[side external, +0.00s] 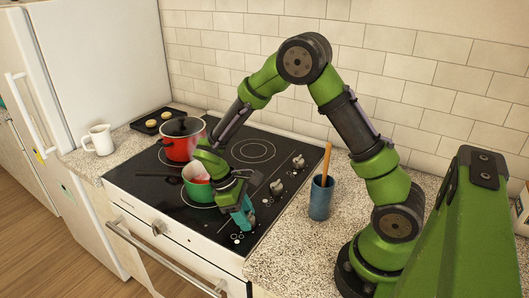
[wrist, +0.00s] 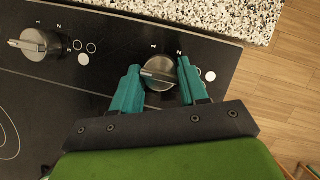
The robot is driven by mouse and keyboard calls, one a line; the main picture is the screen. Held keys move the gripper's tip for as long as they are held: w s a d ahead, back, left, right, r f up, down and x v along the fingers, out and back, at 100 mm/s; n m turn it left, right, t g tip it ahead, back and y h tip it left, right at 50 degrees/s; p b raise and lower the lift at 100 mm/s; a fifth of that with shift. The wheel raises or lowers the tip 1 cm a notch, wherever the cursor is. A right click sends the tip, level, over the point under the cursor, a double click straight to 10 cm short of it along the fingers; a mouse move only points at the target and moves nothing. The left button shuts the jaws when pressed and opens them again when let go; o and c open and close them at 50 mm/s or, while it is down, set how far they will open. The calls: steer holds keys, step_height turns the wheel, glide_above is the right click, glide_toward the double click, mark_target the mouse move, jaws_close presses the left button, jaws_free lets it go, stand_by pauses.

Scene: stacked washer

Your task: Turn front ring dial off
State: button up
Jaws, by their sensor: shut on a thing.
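The front ring dial (wrist: 158,74) is a round metal knob with a raised bar grip, on the black cooktop near its front corner. My gripper (wrist: 160,66) has one teal finger on each side of this dial and is shut on it. The dial's bar lies slightly tilted across the picture in the wrist view. Numbers are printed on the glass beyond it. In the side view my gripper (side external: 242,218) reaches down at the cooktop's front right, and its fingers largely hide the dial.
Another dial (wrist: 36,44) sits to the left in the wrist view. A green pot (side external: 199,186) with red contents stands close beside my gripper. A lidded red pot (side external: 182,139) is behind it. A blue cup (side external: 320,198) with a wooden utensil stands on the granite counter (side external: 290,258).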

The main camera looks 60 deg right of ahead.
stand_by(0.4)
steer(key=o, duration=1)
steer(key=shift+r, duration=0.1)
steer(key=v, duration=1.6)
steer(key=shift+w+a+r, duration=0.1)
steer(key=shift+r, duration=0.3)
steer(key=s+r+m+t+y, duration=0.1)
steer(key=s+r+m+t, duration=0.1)
steer(key=s, duration=0.3)
steer(key=s+r+m+t+y, duration=0.1)
steer(key=s+r+m+t, duration=0.2)
steer(key=s+t, duration=0.2)
steer(key=s+r+m+t+y, duration=0.1)
steer(key=s+r+m+t, duration=0.2)
steer(key=s, duration=0.3)
steer(key=shift+a+m+t+y, duration=0.15)
steer(key=shift+m+t+y, duration=0.2)
steer(key=shift+t, duration=0.35)
